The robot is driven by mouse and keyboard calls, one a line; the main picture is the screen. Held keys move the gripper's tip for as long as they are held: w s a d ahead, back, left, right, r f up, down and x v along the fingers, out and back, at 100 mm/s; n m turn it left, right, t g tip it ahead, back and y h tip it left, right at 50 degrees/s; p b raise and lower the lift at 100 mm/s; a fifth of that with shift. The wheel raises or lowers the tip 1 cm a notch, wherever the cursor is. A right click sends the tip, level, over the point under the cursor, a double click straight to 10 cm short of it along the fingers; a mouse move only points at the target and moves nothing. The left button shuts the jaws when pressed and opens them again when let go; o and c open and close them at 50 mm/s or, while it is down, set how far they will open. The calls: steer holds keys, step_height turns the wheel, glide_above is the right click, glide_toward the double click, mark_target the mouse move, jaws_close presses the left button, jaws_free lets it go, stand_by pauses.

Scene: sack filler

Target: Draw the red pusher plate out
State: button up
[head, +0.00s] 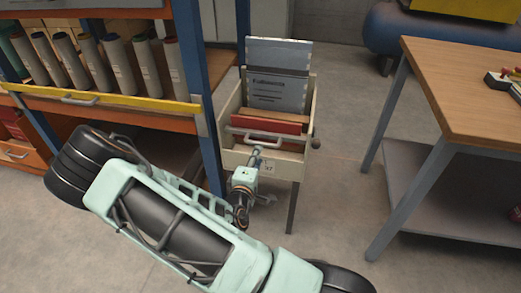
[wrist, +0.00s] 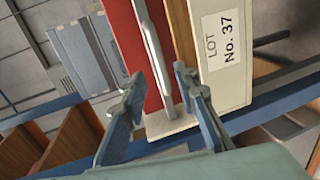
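The red pusher plate (head: 270,123) stands inside a cream box (head: 310,115) on legs, near its front. A silver bar handle (head: 275,139) is fixed to it. In the wrist view the red plate (wrist: 138,40) and its handle (wrist: 152,45) run down toward my fingers. My gripper (head: 257,152) is at the box's front wall, just by the handle. In the wrist view my gripper (wrist: 159,80) is open, with one finger on each side of the handle's line. I see a gap on both sides. Whether the bar is fully between the fingers in depth is unclear.
A blue-posted rack (head: 190,60) with grey rolls stands left of the box. A wooden-topped table (head: 470,90) stands to the right. Grey printed sacks (head: 278,80) stand behind the plate. Floor in front is clear.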

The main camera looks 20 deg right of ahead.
steer(key=v, duration=0.3)
steer(key=shift+s+a+r, duration=0.1)
steer(key=shift+s+a, duration=0.1)
steer(key=shift+s, duration=0.05)
